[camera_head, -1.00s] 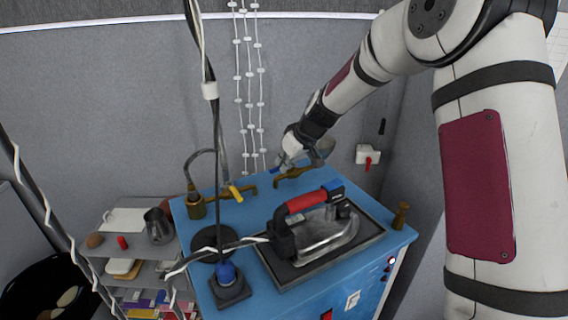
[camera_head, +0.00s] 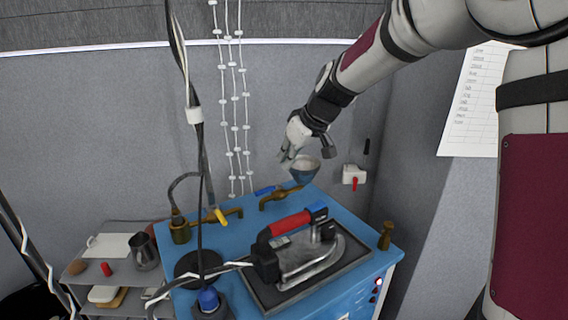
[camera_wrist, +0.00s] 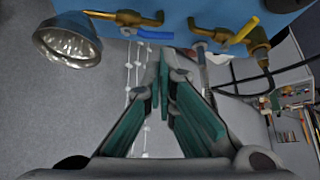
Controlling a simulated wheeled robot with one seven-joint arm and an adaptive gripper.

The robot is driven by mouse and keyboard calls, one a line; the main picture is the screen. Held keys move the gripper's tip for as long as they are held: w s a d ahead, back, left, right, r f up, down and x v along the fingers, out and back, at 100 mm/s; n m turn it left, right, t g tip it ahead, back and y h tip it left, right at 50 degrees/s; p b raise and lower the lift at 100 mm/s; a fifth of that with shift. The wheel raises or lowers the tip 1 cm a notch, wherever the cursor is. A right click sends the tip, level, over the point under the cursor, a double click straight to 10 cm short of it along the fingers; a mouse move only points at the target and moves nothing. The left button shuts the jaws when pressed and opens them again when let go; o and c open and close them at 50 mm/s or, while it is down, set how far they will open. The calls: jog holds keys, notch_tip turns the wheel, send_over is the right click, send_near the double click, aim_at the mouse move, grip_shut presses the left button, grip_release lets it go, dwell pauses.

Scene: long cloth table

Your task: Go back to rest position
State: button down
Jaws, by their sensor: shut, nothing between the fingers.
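My gripper (camera_head: 286,158) is at the end of the raised arm in the head view, in the air above the back edge of the blue machine (camera_head: 334,221). It is shut and empty. In the wrist view its fingers (camera_wrist: 166,62) come together with nothing between them. A funnel-like metal cup (camera_head: 304,170) shows just below and right of the gripper in the head view. In the wrist view the cup (camera_wrist: 68,42) is at the upper left, apart from the fingers.
An iron with a red handle (camera_head: 290,223) rests on a dark plate on the machine. Brass taps with a blue lever (camera_head: 264,191) and a yellow lever (camera_head: 221,216) stand along the back edge. A cable hangs at the left. A shelf (camera_head: 78,279) holds small items.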

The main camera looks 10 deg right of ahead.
dwell(0.3)
jog(key=s+d+r+m+h, duration=0.2)
jog(key=s+m, duration=0.1)
jog(key=s, duration=1.4)
jog(key=s+d+r+m+h, duration=0.1)
jog(key=s+r+m+h, duration=0.15)
jog(key=s, duration=1.55)
jog(key=n+y+b, duration=0.1)
jog(key=n+y, duration=0.3)
jog(key=n, duration=0.1)
send_over(262, 190)
jog(key=s+d, duration=0.4)
jog(key=s, duration=0.4)
notch_tip(262, 190, down, 5)
jog(key=p+x, duration=0.2)
jog(key=x, duration=1)
jog(key=shift+w+f, duration=0.2)
jog(key=shift+f, duration=0.15)
jog(key=shift+w+f, duration=0.15)
jog(key=shift+a, duration=0.1)
